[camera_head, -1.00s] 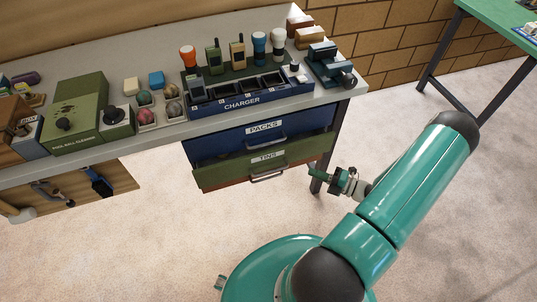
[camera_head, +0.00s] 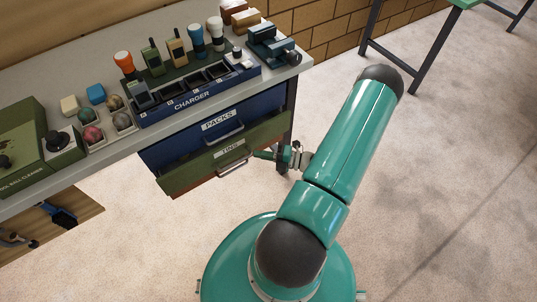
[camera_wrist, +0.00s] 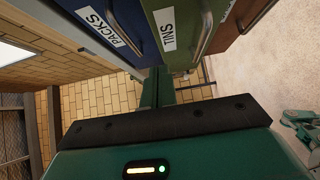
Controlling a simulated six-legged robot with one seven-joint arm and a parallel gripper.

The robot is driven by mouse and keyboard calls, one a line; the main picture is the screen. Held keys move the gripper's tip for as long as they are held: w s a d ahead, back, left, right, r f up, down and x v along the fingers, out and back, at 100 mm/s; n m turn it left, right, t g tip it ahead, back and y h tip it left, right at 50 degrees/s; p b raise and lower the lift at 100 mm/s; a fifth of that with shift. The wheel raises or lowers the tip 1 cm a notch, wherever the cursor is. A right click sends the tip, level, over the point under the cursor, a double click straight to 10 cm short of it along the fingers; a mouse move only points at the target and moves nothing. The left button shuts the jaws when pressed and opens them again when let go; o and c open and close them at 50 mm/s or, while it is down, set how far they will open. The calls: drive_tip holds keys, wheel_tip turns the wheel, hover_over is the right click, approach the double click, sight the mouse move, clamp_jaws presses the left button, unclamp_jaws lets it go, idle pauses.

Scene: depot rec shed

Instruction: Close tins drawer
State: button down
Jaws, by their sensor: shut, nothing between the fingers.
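The green tins drawer (camera_head: 190,174), labelled TINS, is under the bench, below the blue packs drawer (camera_head: 190,145). Its front stands out beyond the packs drawer front, so it looks partly open. It has a metal bar handle (camera_head: 234,163). My gripper (camera_head: 262,153) is at the right end of the drawer front, just right of the handle. In the wrist view the fingers of my gripper (camera_wrist: 157,82) are together and empty, with their tips close to the tins drawer front (camera_wrist: 180,40). I cannot tell whether they touch it.
A brown drawer (camera_wrist: 243,12) lies beyond the tins drawer in the wrist view. A charger (camera_head: 190,101) with radios and a vise-like tool (camera_head: 272,45) stand on the bench top. A bench leg (camera_head: 289,125) is behind my gripper.

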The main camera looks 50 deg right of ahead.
sight(233, 143)
drive_tip(key=w, duration=0.4)
drive_tip(key=w+a, duration=0.1)
drive_tip(key=w, duration=0.1)
drive_tip(key=shift+w, duration=0.35)
drive_tip(key=shift+w+d, duration=0.1)
drive_tip(key=shift+w, duration=0.25)
